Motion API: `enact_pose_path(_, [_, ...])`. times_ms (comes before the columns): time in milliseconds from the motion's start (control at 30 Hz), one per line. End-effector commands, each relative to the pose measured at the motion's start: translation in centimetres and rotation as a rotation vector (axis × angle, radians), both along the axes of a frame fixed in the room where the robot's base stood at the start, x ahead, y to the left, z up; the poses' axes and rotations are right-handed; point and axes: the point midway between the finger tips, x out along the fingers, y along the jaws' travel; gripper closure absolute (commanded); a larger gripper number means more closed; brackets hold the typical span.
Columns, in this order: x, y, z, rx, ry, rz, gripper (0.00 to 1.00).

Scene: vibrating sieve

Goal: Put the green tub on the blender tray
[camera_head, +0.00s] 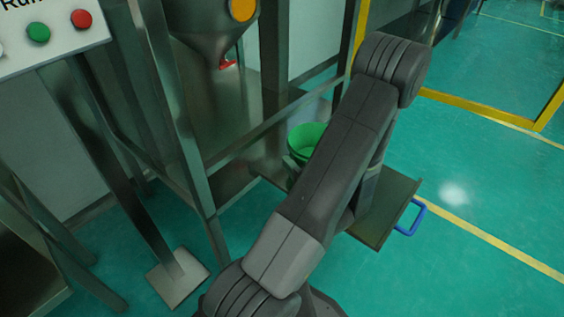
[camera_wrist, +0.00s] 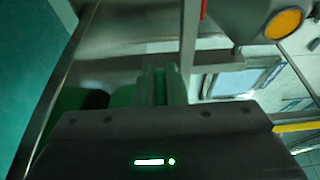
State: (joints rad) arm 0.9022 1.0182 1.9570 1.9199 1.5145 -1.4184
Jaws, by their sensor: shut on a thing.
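The green tub (camera_head: 307,138) shows in the head view left of my arm, at the metal frame below the hopper. Its lower part and right side are hidden by my arm. In the wrist view green parts of the tub (camera_wrist: 68,100) show just beyond my gripper (camera_wrist: 160,88), which is shut on it. My gripper's tips are hidden behind my arm in the head view. A flat grey tray (camera_head: 385,212) with a blue handle sticks out right of my arm; I cannot tell if it is the blender tray, or whether the tub touches any surface.
A steel hopper (camera_head: 215,35) with an orange disc hangs in the metal frame (camera_head: 180,110). A control panel (camera_head: 52,40) with green and red buttons is at the upper left. Yellow-framed structure (camera_head: 480,108) stands at the upper right. Green floor is clear at the right.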

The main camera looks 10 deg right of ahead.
Motion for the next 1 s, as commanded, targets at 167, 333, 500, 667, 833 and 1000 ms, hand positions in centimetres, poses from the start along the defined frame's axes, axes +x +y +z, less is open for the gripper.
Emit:
enact_pose_path(167, [1.0,0.3,0.0,0.000,0.000,0.000,1.00])
enact_pose_path(333, [2.6,1.0,-0.1,-0.002,-0.002,0.004,1.00])
enact_pose_path(500, [4.1,1.3,-1.5,0.003,0.002,-0.002,1.00])
enact_pose_path(667, [4.0,1.3,-1.5,0.000,0.000,-0.002,1.00])
enact_pose_path(833, [4.0,1.3,-1.6,0.000,0.000,-0.001,1.00])
enact_pose_path(1000, [4.0,1.3,-1.7,0.001,0.000,-0.001,0.72])
